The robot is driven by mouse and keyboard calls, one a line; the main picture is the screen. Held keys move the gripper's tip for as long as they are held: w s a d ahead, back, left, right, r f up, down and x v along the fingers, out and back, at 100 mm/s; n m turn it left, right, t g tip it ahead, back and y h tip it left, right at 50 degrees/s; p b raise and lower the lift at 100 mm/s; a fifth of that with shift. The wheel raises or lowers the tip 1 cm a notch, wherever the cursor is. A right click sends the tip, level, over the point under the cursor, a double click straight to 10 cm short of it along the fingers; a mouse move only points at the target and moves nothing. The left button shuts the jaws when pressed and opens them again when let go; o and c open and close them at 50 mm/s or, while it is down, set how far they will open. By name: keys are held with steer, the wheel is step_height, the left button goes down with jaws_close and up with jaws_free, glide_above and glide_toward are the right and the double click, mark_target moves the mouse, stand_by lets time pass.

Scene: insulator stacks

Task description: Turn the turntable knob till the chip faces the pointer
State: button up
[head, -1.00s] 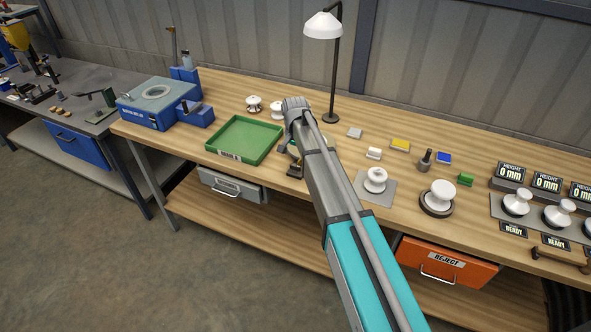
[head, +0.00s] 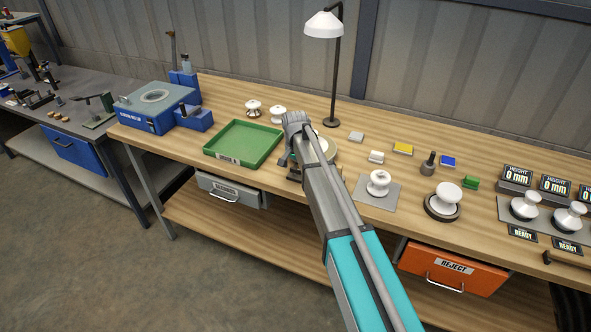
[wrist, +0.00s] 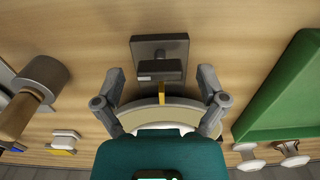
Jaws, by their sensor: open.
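The turntable is a round beige disc (wrist: 178,117) in the wrist view, its near part hidden by the teal body at the bottom of the picture. In the head view the disc (head: 329,146) shows only partly, behind my arm. A dark stand (wrist: 160,51) with a yellow pointer (wrist: 162,93) stands at the disc's edge. My gripper (wrist: 160,74) is open, one finger on each side of the stand and disc. I cannot tell whether the fingers touch either. I cannot make out the knob or chip.
A green tray (head: 213,151) is left of the turntable in the head view. A white insulator (head: 379,183) on a grey pad (head: 362,195) is to its right. A lamp (head: 324,25) stands behind. Several small blocks lie at the back right.

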steer(key=c, duration=1.2)
steer(key=shift+o, duration=0.2)
steer(key=shift+n, duration=2)
steer(key=o, duration=1.2)
steer(key=shift+c, duration=0.2)
